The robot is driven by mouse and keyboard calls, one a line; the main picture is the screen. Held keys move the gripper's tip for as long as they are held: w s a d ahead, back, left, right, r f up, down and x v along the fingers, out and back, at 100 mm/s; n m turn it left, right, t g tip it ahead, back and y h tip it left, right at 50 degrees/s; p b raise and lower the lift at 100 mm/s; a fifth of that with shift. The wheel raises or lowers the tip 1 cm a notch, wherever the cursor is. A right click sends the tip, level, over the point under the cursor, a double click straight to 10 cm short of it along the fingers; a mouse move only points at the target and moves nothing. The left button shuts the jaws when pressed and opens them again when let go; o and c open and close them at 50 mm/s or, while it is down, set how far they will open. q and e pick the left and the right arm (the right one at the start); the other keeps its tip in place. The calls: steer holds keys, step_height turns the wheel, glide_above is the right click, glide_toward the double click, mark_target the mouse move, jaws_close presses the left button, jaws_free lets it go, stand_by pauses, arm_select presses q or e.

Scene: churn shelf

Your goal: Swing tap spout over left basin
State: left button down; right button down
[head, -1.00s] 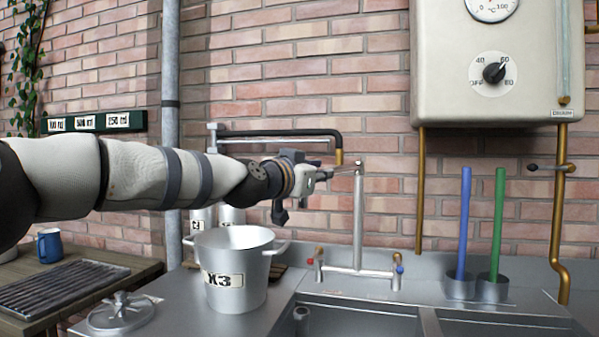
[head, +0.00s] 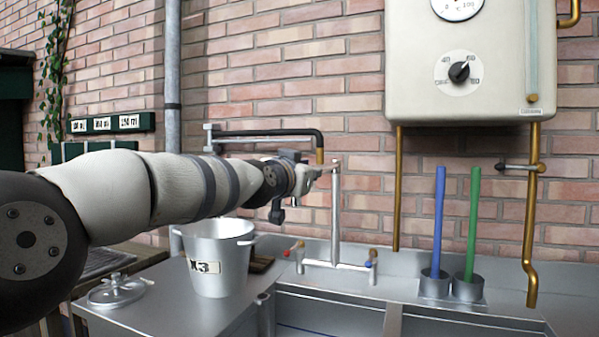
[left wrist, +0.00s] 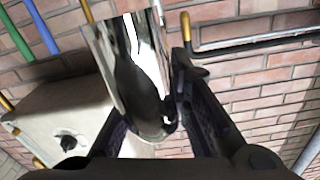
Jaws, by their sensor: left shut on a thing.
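The tap has an upright metal column (head: 336,215) behind the left basin (head: 325,317). Its top is beside my left gripper (head: 316,171), whose arm reaches in from the left. In the left wrist view, a shiny chrome tube (left wrist: 130,70), which looks like the spout, runs between the fingers of my left gripper (left wrist: 148,118). The gripper is shut on it. In the head view the spout is mostly hidden behind the gripper, so where its outlet points cannot be told. My right gripper is not in view.
A steel pot (head: 222,265) and a lid (head: 116,291) stand on the counter left of the basin. A black pipe (head: 270,134) runs along the wall behind the gripper. A white heater (head: 480,60), blue rod (head: 439,220) and green rod (head: 474,225) are at right.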

arm_select(q)
steer(key=shift+d+r, duration=0.1)
steer(key=shift+r, duration=0.1)
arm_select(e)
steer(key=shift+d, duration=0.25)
arm_select(q)
steer(key=c, duration=1.6)
jaws_free()
steer(key=shift+o, duration=0.6)
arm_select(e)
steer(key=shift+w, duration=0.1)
arm_select(q)
steer(key=shift+f, duration=0.1)
steer(key=v, duration=1.2)
